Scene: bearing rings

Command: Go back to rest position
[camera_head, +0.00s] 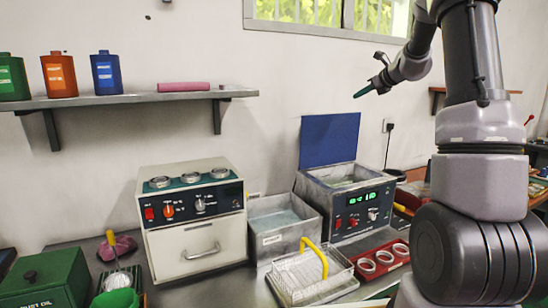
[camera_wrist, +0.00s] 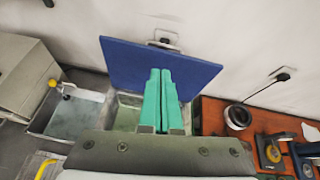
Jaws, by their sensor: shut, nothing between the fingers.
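My gripper (camera_head: 368,88) is raised in the air in front of the wall in the head view, above the bench and to the right of the open blue lid. In the wrist view its two green fingers (camera_wrist: 160,100) lie side by side, shut and empty. They point toward the blue lid (camera_wrist: 150,65), which stands upright behind a metal bath. My arm (camera_head: 478,110) rises at the right of the head view and bends over to the left.
The ultrasonic bath (camera_head: 350,208), a metal bin (camera_head: 283,222), a wire basket (camera_head: 305,278) with a yellow handle and a red tray (camera_head: 366,270) of rings stand below. A white heater unit (camera_head: 195,245) is at left. A shelf (camera_head: 150,98) holds canisters. The air around my gripper is clear.

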